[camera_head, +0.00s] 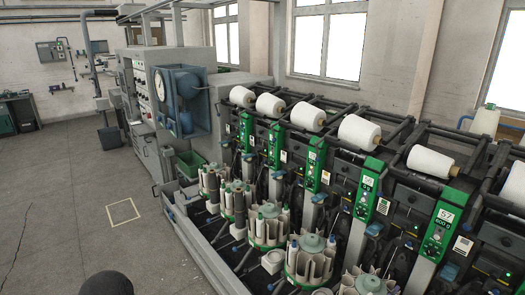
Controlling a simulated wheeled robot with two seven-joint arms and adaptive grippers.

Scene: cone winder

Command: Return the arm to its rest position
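Neither of my grippers is in view, so what they hold cannot be seen. The cone winder (360,205) fills the right half of the head view. It carries a row of white yarn cones, one of them a large cone (430,161) near the right. Green unit panels (437,225) stand below the cones. Round magazines (310,258) with pale slots line the front of the machine, some holding bobbins.
A grey control cabinet (150,95) and a blue box with a dial (183,100) stand at the winder's far end. A yellow square (123,212) marks the floor. The grey floor (60,220) at left is mostly clear. A dark bin (109,138) stands farther back.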

